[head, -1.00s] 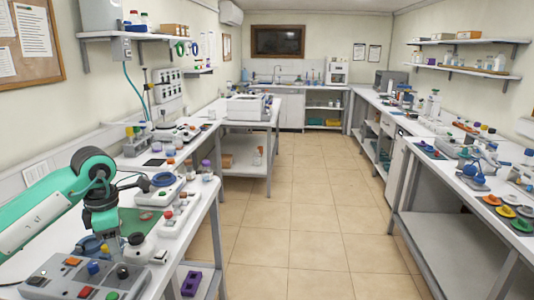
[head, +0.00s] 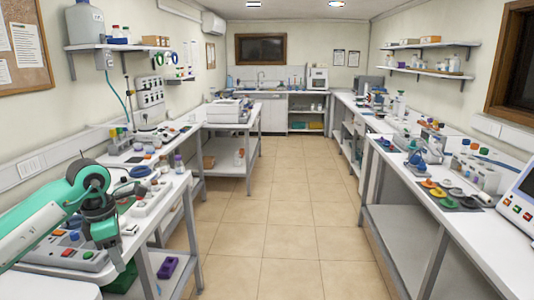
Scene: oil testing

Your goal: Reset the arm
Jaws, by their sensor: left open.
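My left arm comes in from the left in the head view, with a pale and green upper link. My left gripper (head: 112,262) hangs at the right end of this arm and points down near the front edge of the left bench (head: 62,290). It is open, and I see nothing held in it. A grey control box (head: 88,262) with coloured buttons lies on the bench beside the gripper and is partly hidden by the arm. My right arm and gripper are not in view.
The left bench holds several small devices and bottles (head: 178,163). A purple block (head: 167,268) lies on its lower shelf. The right bench (head: 420,225) carries coloured discs (head: 438,193) and a device with a screen (head: 520,205). The tiled floor (head: 285,220) between the benches is clear.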

